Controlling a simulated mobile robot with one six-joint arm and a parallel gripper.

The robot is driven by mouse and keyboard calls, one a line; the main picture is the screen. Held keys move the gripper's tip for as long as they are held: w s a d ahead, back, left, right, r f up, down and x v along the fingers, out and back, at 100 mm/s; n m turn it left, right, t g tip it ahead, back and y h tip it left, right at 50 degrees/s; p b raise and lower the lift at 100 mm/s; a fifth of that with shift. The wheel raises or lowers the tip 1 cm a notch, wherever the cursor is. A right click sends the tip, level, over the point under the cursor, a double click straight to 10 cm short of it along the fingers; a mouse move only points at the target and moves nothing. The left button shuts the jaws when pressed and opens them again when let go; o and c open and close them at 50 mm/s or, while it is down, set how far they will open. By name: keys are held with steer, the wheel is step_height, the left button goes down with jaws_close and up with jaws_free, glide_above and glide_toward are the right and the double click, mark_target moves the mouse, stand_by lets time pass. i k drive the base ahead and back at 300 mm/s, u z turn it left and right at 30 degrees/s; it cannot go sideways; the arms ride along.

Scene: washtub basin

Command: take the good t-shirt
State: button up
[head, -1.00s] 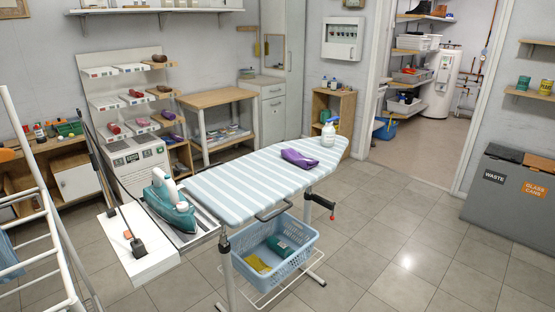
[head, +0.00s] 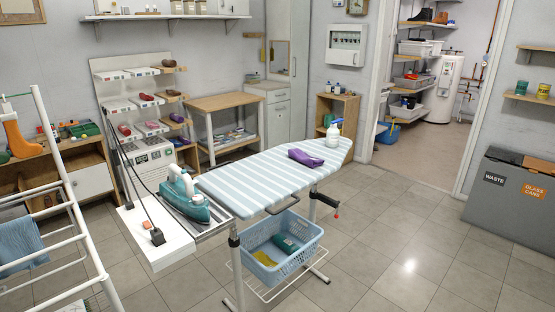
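A folded purple cloth (head: 305,158) lies on the striped ironing board (head: 250,180), towards its far right end. It may be a t-shirt, but its folds hide its shape. The blue basket (head: 290,266) under the board holds a green item (head: 285,244) and a yellow cloth (head: 264,258). A blue cloth (head: 22,247) hangs on the white drying rack (head: 62,190) at the left edge. I cannot tell which of these, if any, is the good t-shirt. My gripper is not in view.
A teal iron (head: 186,198) rests at the board's near left end. A white spray bottle (head: 333,135) stands beyond the purple cloth. Grey bins (head: 500,205) marked WASTE and GLASS CANS stand at right. Tiled floor (head: 400,240) between board and bins is clear.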

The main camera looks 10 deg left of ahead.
mark_target(297, 154)
steer(key=z, duration=0.55)
steer(key=k, duration=0.15)
steer(key=u, duration=1.3)
steer(key=i, duration=0.75)
steer(key=u, duration=0.35)
